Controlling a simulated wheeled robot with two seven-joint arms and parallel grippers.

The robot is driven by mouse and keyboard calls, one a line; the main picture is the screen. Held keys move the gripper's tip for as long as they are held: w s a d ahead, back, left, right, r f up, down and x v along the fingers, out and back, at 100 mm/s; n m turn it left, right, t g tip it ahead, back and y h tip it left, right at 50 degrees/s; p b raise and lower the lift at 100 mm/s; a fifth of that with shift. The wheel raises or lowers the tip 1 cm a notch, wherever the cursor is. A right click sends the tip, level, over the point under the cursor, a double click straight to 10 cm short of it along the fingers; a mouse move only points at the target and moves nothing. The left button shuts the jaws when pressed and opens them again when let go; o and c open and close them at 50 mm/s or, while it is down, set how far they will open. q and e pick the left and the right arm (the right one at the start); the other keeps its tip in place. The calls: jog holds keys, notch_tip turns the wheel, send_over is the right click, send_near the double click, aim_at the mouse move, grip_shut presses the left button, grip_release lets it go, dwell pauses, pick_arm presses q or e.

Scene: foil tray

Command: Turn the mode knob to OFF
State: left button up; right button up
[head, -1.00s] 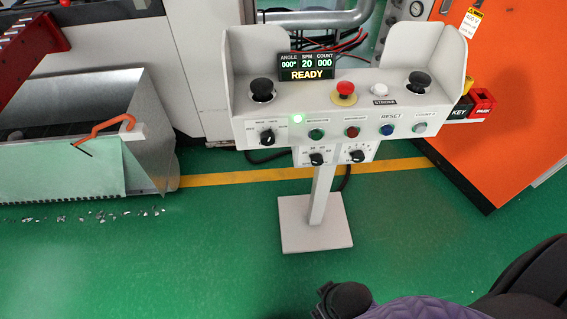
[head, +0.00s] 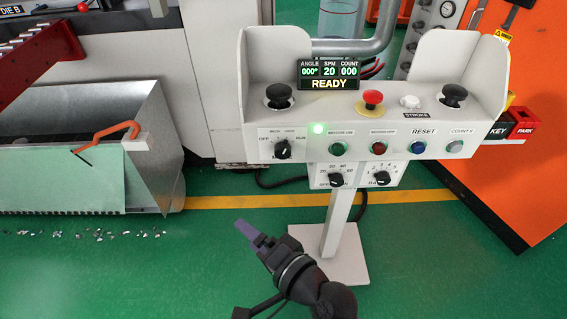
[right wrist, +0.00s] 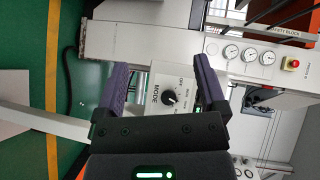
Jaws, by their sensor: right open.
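The mode knob (head: 283,149) is a black rotary knob on the front face of the grey control pedestal (head: 350,205), at its left end. OFF is printed to its left and RUN to its right. Its exact pointer setting is too small to read. My right gripper (head: 246,230) is below and left of the pedestal panel in the head view, apart from the knob. In the right wrist view, my open right gripper (right wrist: 161,72) has its purple fingers either side of the knob (right wrist: 168,97) in the picture, with nothing between them. My left gripper is out of view.
The panel also carries a red emergency button (head: 372,98), black palm buttons, several coloured buttons and two lower knobs (head: 336,180). The display (head: 328,74) reads READY and a green lamp (head: 318,129) is lit.

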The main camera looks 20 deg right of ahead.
jog(key=w+d+r+m+t+h, duration=0.2)
jog(key=w+m+t+h, duration=0.15)
jog(key=m, duration=0.35)
jog(key=m+h, duration=0.8)
jog(key=m, duration=0.4)
send_near(283, 155)
jog(key=shift+m, duration=0.3)
jog(key=b+x, duration=0.2)
jog(key=x, duration=0.6)
jog(key=shift+w+d, duration=0.1)
jog(key=shift+w, duration=0.15)
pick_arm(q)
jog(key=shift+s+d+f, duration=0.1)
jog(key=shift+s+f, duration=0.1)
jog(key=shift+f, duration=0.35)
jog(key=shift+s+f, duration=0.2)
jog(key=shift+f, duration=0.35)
pick_arm(e)
jog(key=shift+w, duration=0.3)
jog(key=c, duration=0.7)
grip_shut()
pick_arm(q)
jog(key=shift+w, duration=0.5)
